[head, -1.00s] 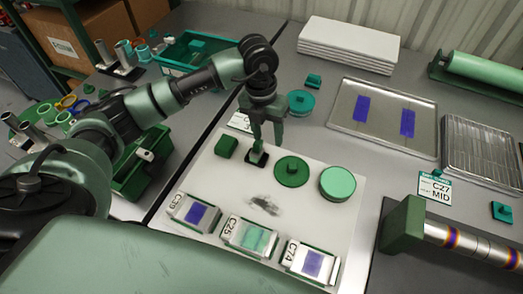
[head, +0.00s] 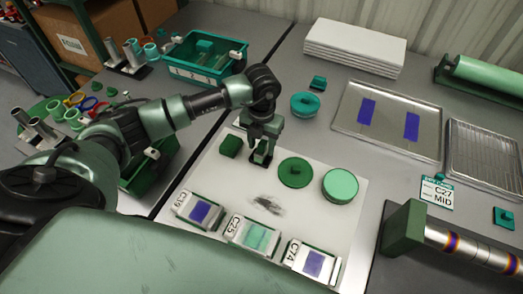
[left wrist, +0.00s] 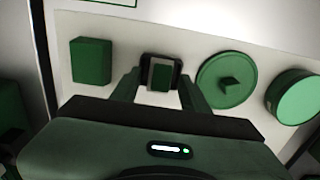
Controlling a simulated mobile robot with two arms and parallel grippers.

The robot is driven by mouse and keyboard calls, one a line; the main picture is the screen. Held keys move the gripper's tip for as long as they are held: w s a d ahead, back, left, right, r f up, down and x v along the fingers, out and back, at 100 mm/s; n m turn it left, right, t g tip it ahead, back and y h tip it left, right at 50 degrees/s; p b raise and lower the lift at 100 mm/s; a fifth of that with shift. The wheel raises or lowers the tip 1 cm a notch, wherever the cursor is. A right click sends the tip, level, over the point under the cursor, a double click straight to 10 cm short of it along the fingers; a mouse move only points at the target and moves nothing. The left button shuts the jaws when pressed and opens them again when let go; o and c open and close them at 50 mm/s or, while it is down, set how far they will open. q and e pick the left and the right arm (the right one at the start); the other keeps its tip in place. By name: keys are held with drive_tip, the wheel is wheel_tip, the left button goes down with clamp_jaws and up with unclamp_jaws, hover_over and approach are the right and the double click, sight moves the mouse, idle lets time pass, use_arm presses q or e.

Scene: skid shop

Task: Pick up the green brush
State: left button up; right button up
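The green brush looks like a small block with a green top on a black base. It stands on the white mat (head: 225,178) between a dark green block (head: 231,145) and a round green lid with a knob (head: 295,172). In the left wrist view the brush (left wrist: 161,74) lies between the fingers of my left gripper (left wrist: 160,84). The fingers are apart, one on each side, with gaps visible. In the head view my left gripper (head: 262,153) is low over the brush and partly hides it. My right gripper is not in view.
A round green tin (head: 340,186) stands right of the lid. Labelled trays with coloured pads, such as the C25 tray (head: 250,235), line the mat's front. A teal round container (head: 304,105) and a metal tray (head: 375,142) stand behind. A green bin (head: 203,60) is at back left.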

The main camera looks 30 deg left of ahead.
sight(262, 144)
use_arm(q)
clamp_jaws()
drive_tip(key=shift+r, duration=0.15)
wheel_tip(262, 144, up, 20)
drive_tip(key=b, duration=0.1)
idle(0.3)
drive_tip(key=shift+c, duration=2)
unclamp_jaws()
clamp_jaws()
